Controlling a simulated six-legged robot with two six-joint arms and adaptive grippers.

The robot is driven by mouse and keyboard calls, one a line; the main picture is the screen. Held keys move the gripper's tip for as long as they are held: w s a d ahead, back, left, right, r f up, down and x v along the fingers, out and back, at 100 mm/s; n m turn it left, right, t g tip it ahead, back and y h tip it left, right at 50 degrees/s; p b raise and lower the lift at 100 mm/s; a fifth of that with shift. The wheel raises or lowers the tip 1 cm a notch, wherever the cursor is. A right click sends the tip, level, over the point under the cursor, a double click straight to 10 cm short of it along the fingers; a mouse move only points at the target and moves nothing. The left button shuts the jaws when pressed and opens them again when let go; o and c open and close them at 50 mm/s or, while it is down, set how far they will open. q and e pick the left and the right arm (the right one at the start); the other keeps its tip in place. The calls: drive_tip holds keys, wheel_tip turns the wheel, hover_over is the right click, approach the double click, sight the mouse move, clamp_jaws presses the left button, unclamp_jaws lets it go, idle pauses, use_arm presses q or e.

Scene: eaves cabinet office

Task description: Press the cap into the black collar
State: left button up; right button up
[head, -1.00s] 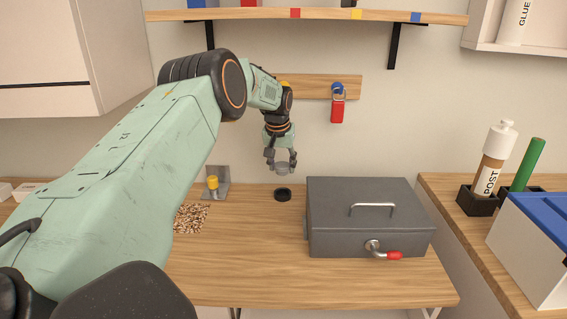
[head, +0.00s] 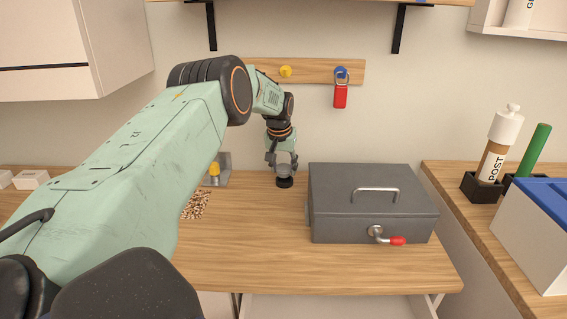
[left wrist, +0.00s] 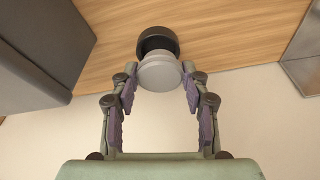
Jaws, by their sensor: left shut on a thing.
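My left gripper (head: 283,164) is shut on a pale grey round cap (head: 284,170). In the left wrist view the cap (left wrist: 160,73) sits between the two fingers (left wrist: 160,82). The black collar (head: 285,182) is a short dark ring on the wooden desk, directly below the cap. In the left wrist view the collar (left wrist: 157,40) shows just beyond the cap and overlaps it in the picture. The cap is at or just above the collar's mouth; I cannot tell whether they touch. The right gripper is not in view.
A grey metal box (head: 372,205) with a red-tipped lever stands close to the right of the collar. A metal bracket with a yellow knob (head: 214,169) and a speckled mat (head: 196,205) lie left. The desk front (head: 270,255) is clear.

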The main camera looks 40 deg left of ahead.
use_arm(q)
drive_tip(key=shift+w+d+f, duration=0.1)
drive_tip(key=shift+d, duration=0.05)
idle(0.8)
drive_tip(key=shift+p, duration=0.5)
idle(0.8)
drive_tip(key=shift+f+b, duration=0.65)
drive_tip(key=shift+f, duration=0.35)
drive_tip(key=o, duration=1)
drive_tip(key=shift+r, duration=0.2)
drive_tip(key=v, duration=1.1)
drive_tip(key=shift+s+r, duration=0.2)
drive_tip(key=shift+r, duration=0.15)
